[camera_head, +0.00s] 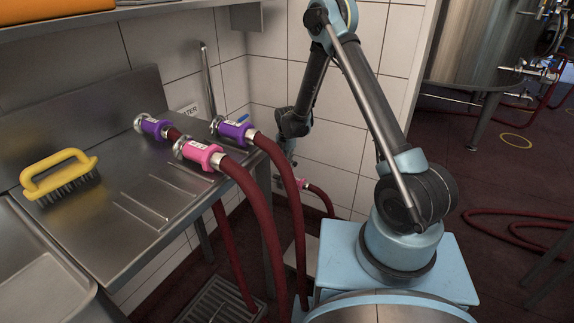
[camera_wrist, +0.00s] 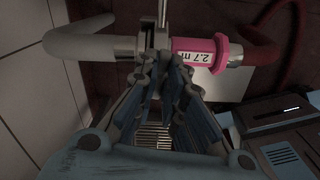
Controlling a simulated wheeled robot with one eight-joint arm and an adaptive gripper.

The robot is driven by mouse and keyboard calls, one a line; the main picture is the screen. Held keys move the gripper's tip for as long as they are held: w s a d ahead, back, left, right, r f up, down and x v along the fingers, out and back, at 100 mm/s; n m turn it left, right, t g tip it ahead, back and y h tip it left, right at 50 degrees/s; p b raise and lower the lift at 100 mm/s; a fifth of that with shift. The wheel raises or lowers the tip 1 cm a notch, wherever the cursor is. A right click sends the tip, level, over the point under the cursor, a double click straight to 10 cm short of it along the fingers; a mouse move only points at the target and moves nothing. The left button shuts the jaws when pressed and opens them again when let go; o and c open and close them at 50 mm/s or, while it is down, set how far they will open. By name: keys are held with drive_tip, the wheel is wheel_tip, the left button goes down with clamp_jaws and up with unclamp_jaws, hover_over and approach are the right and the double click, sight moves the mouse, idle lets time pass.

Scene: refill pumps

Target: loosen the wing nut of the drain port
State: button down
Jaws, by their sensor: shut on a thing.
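The drain port's pale pipe (camera_wrist: 85,45) comes from the left in the wrist view and meets a metal clamp (camera_wrist: 147,42). A pink hose coupling (camera_wrist: 200,52) marked "2.7 m" joins the clamp on the right. My gripper (camera_wrist: 160,62) is at the clamp, its two fingers closed in on the wing nut. The nut itself is mostly hidden between the fingertips. In the head view my arm reaches down beside the tiled wall, and the pink coupling (camera_head: 311,187) shows low there with a red hose.
The steel bench (camera_head: 150,205) on the left holds a yellow brush (camera_head: 60,176) and several hose ends with purple and pink sleeves. Red hoses (camera_head: 280,235) hang from its edge near my arm. A floor grate (camera_head: 222,302) lies below.

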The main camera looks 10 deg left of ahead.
drive_tip(key=shift+s+n, duration=0.1)
drive_tip(key=shift+n, duration=0.7)
drive_tip(key=c, duration=1.7)
unclamp_jaws()
drive_tip(key=shift+r, duration=0.1)
wheel_tip(320, 180, up, 12)
drive_tip(key=shift+f, duration=0.15)
